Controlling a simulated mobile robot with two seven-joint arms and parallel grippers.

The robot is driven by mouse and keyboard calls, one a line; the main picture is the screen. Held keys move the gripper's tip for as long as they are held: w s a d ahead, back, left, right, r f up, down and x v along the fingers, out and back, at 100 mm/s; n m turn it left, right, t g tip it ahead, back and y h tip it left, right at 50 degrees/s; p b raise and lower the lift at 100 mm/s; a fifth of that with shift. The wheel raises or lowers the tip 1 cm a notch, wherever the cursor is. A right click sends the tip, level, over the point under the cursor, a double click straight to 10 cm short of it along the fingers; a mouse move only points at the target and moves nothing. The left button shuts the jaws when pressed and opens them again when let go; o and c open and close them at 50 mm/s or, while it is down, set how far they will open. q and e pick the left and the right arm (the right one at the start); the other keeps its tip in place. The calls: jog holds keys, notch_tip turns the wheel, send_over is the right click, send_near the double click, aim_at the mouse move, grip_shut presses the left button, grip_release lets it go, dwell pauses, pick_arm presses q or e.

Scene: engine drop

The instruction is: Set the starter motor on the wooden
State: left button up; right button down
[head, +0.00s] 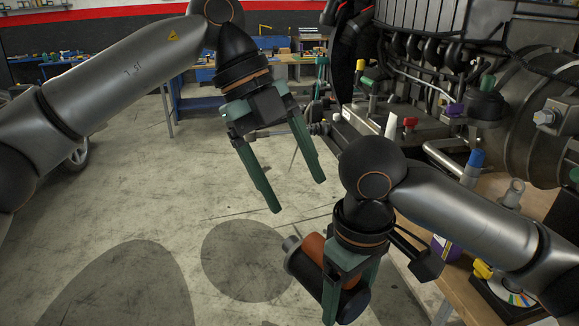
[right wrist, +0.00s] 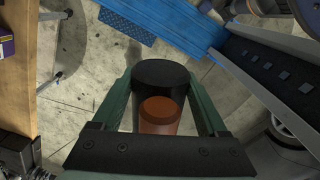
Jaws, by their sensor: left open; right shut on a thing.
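The starter motor (head: 312,262), a black cylinder with an orange-brown part and a grey end, is in my right gripper (head: 345,296) in the head view. It hangs over the floor, left of the wooden table (head: 402,262). In the right wrist view the motor (right wrist: 160,76) sits between the two green fingers, its round orange end facing the camera. The wooden table (right wrist: 18,80) shows at the left edge there. My left gripper (head: 298,197) is open and empty over the floor, fingers pointing down.
A large engine (head: 440,60) stands at the right. A blue workbench (head: 200,103) stands at the back. The floor (head: 130,200) is clear at the left.

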aim_at(320, 265)
pick_arm(q)
jog(key=x, duration=1.1)
jog(key=shift+d, duration=0.1)
jog(key=shift+w, duration=0.1)
grip_shut()
pick_arm(e)
jog(key=shift+s+a+r, duration=0.1)
jog(key=shift+a, duration=0.1)
pick_arm(q)
jog(key=shift+d, duration=0.1)
dwell(0.6)
pick_arm(e)
jog(key=shift+c, duration=1.6)
grip_release()
pick_arm(q)
jog(key=shift+r, duration=0.1)
pick_arm(e)
jog(key=o, duration=0.3)
jog(key=shift+d, duration=0.1)
